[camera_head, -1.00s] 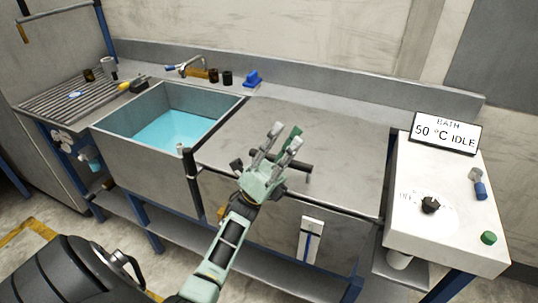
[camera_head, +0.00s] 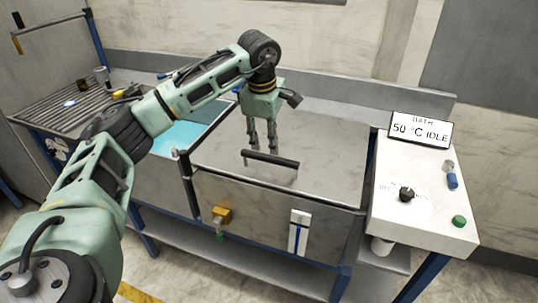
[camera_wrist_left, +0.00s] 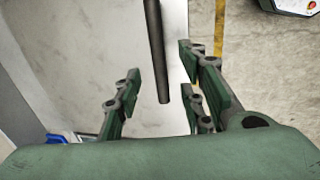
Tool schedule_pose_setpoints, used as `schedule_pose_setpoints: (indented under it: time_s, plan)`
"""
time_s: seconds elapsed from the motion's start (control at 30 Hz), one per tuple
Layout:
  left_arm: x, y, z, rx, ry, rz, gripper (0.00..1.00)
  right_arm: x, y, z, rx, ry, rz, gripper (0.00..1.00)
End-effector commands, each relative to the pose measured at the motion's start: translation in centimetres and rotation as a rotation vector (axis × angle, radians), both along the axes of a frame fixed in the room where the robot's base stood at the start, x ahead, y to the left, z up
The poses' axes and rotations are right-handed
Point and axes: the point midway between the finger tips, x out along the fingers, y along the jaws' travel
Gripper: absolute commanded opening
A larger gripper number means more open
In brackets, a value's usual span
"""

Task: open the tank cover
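The tank cover (camera_head: 225,150) is a flat grey metal lid lying shut on the tank right of the basin. Its black bar handle (camera_head: 280,161) lies near the front edge. My left gripper (camera_head: 262,149) points down over the cover, with its fingertips close to the handle. In the left wrist view its green-padded fingers (camera_wrist_left: 160,103) are spread, and the dark handle (camera_wrist_left: 157,45) runs into the gap between them. I cannot tell whether the fingers touch it. My right gripper is not in view.
An open basin with blue liquid (camera_head: 178,138) lies left of the cover, partly behind my left arm. A white control panel (camera_head: 425,222) with a knob (camera_head: 407,194) and a "50 °C IDLE" sign (camera_head: 420,129) stands at right.

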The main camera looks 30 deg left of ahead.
Motion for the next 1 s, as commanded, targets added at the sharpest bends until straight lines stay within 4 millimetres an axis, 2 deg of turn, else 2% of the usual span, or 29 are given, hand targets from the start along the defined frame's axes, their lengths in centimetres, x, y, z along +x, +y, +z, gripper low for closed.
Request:
schedule_pose_setpoints:
  time_s: [0.13, 0.4, 0.53, 0.7, 0.9, 1.0]
  plan:
    - [0.2, 0.6, -1.0, 0.018, 0.001, 0.009, 0.37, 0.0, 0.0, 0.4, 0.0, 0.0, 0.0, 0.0]
    - [0.9, 0.7, -5.2, 0.015, 0.003, 0.006, 0.37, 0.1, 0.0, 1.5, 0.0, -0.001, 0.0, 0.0]
    - [1.3, 0.7, -6.7, 0.014, 0.0, 0.007, 0.37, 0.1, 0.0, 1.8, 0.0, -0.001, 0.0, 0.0]
    - [1.4, 0.7, -7.5, 0.014, -0.001, 0.006, 0.37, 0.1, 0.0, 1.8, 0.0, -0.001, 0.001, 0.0]
    - [1.5, 0.7, -7.6, 0.013, -0.002, 0.005, 0.37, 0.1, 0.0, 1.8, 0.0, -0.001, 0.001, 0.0]
    - [1.5, 0.7, -7.6, 0.013, -0.002, 0.005, 0.29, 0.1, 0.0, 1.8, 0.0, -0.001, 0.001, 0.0]
